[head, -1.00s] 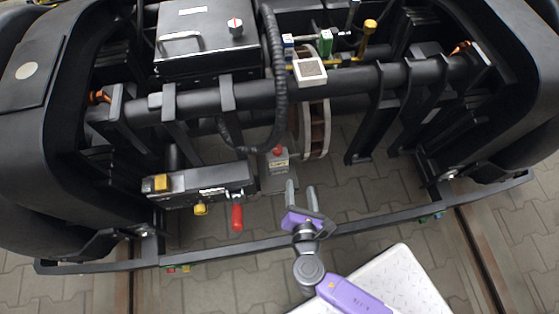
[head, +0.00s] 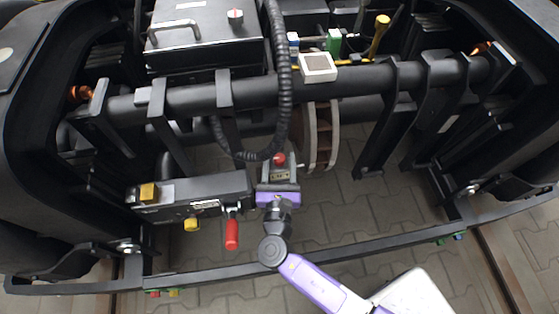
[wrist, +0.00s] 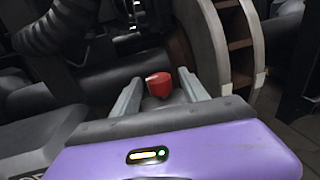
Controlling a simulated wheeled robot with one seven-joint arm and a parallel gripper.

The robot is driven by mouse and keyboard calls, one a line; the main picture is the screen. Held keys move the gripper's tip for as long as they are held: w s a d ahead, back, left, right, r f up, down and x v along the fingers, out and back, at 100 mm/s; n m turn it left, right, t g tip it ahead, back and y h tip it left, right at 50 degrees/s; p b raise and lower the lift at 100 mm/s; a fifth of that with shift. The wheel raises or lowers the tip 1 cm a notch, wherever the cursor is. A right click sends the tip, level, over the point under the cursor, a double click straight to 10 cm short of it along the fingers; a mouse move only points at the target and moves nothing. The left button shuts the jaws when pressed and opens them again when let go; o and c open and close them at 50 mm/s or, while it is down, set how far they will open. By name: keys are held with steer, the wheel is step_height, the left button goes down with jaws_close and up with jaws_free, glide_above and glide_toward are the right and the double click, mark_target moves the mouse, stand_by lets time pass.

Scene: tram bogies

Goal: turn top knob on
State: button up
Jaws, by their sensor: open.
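A red knob (head: 280,158) sits on a small grey box (head: 280,175) below the thick black hose in the head view. My gripper (head: 278,168) is over this box with its jaws open. In the wrist view the red knob (wrist: 159,84) shows between the two grey fingers (wrist: 160,90); I cannot tell whether they touch it. A second knob (head: 235,16), pale with a red mark, is on top of the black box (head: 205,40) at the upper left, away from my gripper. Which one is the top knob is not clear from the pictures.
Left of my gripper, a dark valve block (head: 190,197) carries yellow knobs (head: 148,193) and a red-handled lever (head: 232,233). A ribbed hose (head: 282,95) hangs close above the gripper. A brake disc (head: 322,135) stands to the right. Free paving lies farther right.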

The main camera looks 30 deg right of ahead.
steer(key=shift+w+d, duration=0.2)
steer(key=shift+w, duration=0.1)
jaws_close()
steer(key=shift+y, duration=0.3)
steer(key=n+y, duration=0.1)
steer(key=y, duration=0.1)
steer(key=n+t+y+b, duration=0.1)
steer(key=n, duration=0.1)
steer(key=shift+s+f+t+y, duration=0.1)
steer(key=shift+f+t+y, duration=0.1)
steer(key=shift+t+y, duration=0.15)
steer(key=shift+a+r+n+t+y+b, duration=0.15)
steer(key=shift+n+y+b, duration=0.65)
steer(key=shift+y, duration=0.45)
steer(key=shift+d+f+n+t+y+b, duration=0.1)
steer(key=shift+n+y+b, duration=0.7)
steer(key=shift+y, duration=0.7)
steer(key=shift+r+n+g+y+b, duration=0.1)
steer(key=shift+n+g+y+b, duration=0.25)
steer(key=shift+n+y, duration=1)
steer(key=shift+r+n+g+y+b, duration=0.1)
steer(key=shift+n+g+y, duration=0.55)
steer(key=shift+y, duration=1.2)
